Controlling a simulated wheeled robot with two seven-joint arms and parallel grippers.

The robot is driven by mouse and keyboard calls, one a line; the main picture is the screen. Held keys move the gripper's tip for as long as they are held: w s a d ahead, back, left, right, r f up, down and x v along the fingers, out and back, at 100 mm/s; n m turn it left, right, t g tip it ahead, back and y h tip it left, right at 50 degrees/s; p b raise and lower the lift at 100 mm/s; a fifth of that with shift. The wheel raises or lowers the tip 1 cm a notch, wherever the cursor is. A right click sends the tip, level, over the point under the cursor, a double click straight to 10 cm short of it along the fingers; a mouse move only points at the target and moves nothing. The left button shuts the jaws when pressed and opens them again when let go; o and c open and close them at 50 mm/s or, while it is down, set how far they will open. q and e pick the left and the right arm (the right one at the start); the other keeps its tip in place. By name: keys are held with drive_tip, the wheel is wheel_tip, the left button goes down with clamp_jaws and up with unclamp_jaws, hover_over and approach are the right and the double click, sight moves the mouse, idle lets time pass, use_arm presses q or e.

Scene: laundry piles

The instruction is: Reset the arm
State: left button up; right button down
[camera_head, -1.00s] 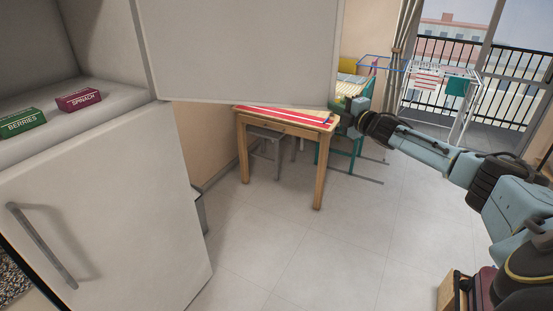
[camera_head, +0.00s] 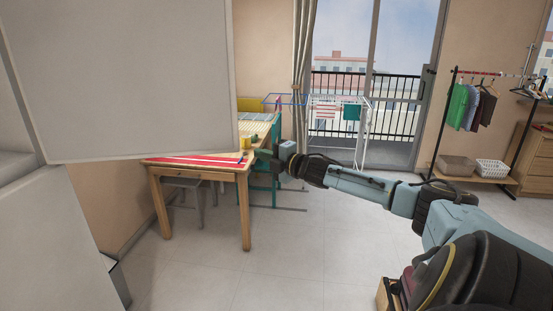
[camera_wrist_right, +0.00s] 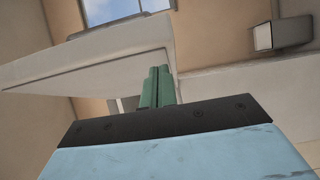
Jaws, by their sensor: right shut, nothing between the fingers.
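My right arm comes in from the lower right of the head view and stretches toward the middle. Its gripper (camera_head: 268,158) is at the far end, in front of the wooden table's right side in the picture. In the right wrist view the two green fingers (camera_wrist_right: 156,86) are together, with nothing between them. My left gripper is in neither view.
An open pale door panel (camera_head: 130,80) fills the upper left, near the gripper. A wooden table (camera_head: 230,176) stands beyond it. A drying rack (camera_head: 338,103), a clothes rack (camera_head: 452,125) and a white basket (camera_head: 491,169) are farther right. Open tiled floor (camera_head: 310,250) lies ahead.

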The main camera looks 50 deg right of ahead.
drive_tip(key=shift+s+d+r, duration=0.1)
drive_tip(key=shift+s+d, duration=0.45)
drive_tip(key=shift+s, duration=0.3)
drive_tip(key=shift+s+d, duration=0.5)
drive_tip(key=shift+s, duration=0.3)
